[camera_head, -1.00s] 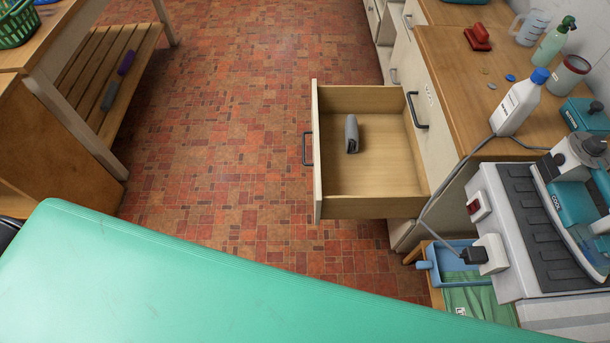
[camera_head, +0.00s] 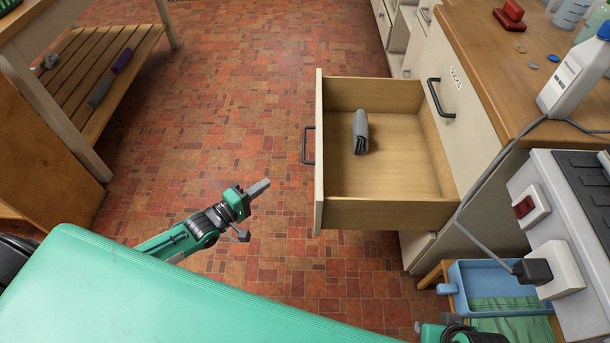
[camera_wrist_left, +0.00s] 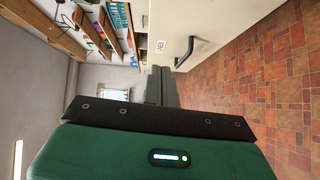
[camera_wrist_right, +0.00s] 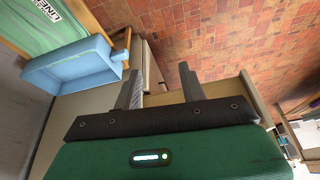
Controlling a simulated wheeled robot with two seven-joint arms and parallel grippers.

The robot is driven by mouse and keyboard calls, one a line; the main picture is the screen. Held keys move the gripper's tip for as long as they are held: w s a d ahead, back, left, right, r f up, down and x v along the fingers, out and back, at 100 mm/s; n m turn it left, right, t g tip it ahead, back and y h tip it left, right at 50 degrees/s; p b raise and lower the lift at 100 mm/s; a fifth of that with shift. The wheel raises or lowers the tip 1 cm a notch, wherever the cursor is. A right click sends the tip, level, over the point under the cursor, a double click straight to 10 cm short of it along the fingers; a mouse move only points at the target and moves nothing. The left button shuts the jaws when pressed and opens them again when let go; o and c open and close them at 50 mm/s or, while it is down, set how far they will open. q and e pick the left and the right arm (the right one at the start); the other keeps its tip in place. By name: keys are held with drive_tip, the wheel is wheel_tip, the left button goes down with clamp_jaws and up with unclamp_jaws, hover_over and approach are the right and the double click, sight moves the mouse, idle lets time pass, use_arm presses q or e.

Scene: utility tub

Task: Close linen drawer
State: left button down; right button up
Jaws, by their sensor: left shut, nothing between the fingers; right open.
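The linen drawer (camera_head: 385,213) is pulled far out of the cabinet in the head view. A rolled grey cloth (camera_head: 361,132) lies inside it. A dark bar handle (camera_head: 308,146) is on its pale front panel (camera_head: 319,190). My left gripper (camera_head: 264,188) is shut and empty, left of the drawer front and apart from it. In the left wrist view its fingers (camera_wrist_left: 160,85) are together, with a drawer front and handle (camera_wrist_left: 188,52) beyond. My right gripper (camera_wrist_right: 162,90) is open and empty in the right wrist view; the head view shows only part of that arm at the bottom edge.
A wooden counter (camera_head: 500,60) holds a white bottle (camera_head: 575,75). A slatted bench (camera_head: 85,80) is at left. The tiled floor between is clear.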

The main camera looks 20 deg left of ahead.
use_arm(q)
drive_tip(key=w+d+r+b, duration=0.1)
drive_tip(key=w+d, duration=0.8)
drive_tip(key=shift+w+d+h, duration=0.2)
drive_tip(key=shift+w+h, duration=0.1)
drive_tip(key=shift+w, duration=0.05)
use_arm(e)
drive_tip(key=shift+w+a+r+t+y, duration=0.1)
drive_tip(key=shift+w+a+t+y, duration=0.15)
drive_tip(key=shift+w+a+t, duration=0.25)
drive_tip(key=shift+w+a+r+t+y, duration=0.1)
drive_tip(key=shift+w+a+t+y, duration=0.15)
drive_tip(key=shift+a+t, duration=0.25)
use_arm(q)
drive_tip(key=shift+r, duration=0.1)
